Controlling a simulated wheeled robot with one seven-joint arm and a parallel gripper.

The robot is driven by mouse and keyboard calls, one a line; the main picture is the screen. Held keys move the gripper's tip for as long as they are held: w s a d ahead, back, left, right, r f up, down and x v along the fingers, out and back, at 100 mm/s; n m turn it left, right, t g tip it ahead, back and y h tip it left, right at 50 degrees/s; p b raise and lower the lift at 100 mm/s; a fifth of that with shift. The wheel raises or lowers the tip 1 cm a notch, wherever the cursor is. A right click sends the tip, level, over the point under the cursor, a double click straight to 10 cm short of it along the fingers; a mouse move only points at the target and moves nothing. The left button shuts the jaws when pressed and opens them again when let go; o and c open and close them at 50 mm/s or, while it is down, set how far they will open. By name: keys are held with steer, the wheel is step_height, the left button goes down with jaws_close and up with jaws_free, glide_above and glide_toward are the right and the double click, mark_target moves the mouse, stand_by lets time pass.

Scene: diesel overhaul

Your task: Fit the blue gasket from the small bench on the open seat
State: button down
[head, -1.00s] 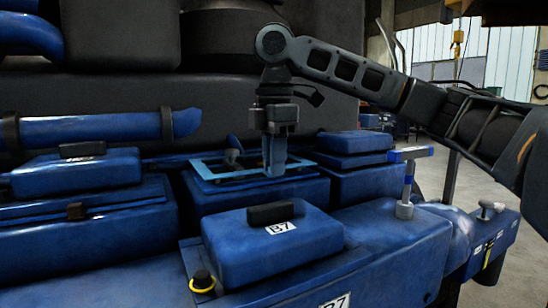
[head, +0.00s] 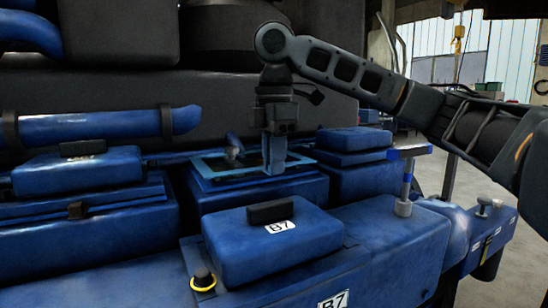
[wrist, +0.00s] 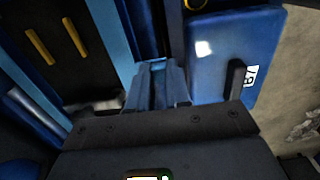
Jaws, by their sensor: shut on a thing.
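The blue gasket (head: 203,173) is a thin light-blue rectangular frame. In the head view it lies level at the open seat (head: 262,205) on the middle blue block, with dark interior showing inside it. I cannot tell whether it touches the seat all round. My gripper (head: 275,168) points down and is shut on the gasket's near right side, hiding part of it. In the wrist view my gripper (wrist: 157,72) shows at the centre, and a light-blue strip of the gasket (wrist: 113,38) runs beside the fingers. A dark opening with yellow bars (wrist: 42,46) is at upper left.
A blue cover marked B7 (head: 270,248) with a black handle sits in front of the seat. A T-handled tool (head: 405,180) stands at right. A yellow-ringed knob (head: 203,281) is at front left. A closed blue cover (head: 353,140) is to the right of the seat.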

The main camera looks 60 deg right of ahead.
steer(key=shift+f+b, duration=0.35)
steer(key=shift+f, duration=0.6)
stand_by(0.7)
steer(key=c, duration=1)
jaws_free()
steer(key=shift+r, duration=0.1)
steer(key=shift+r, duration=3.85)
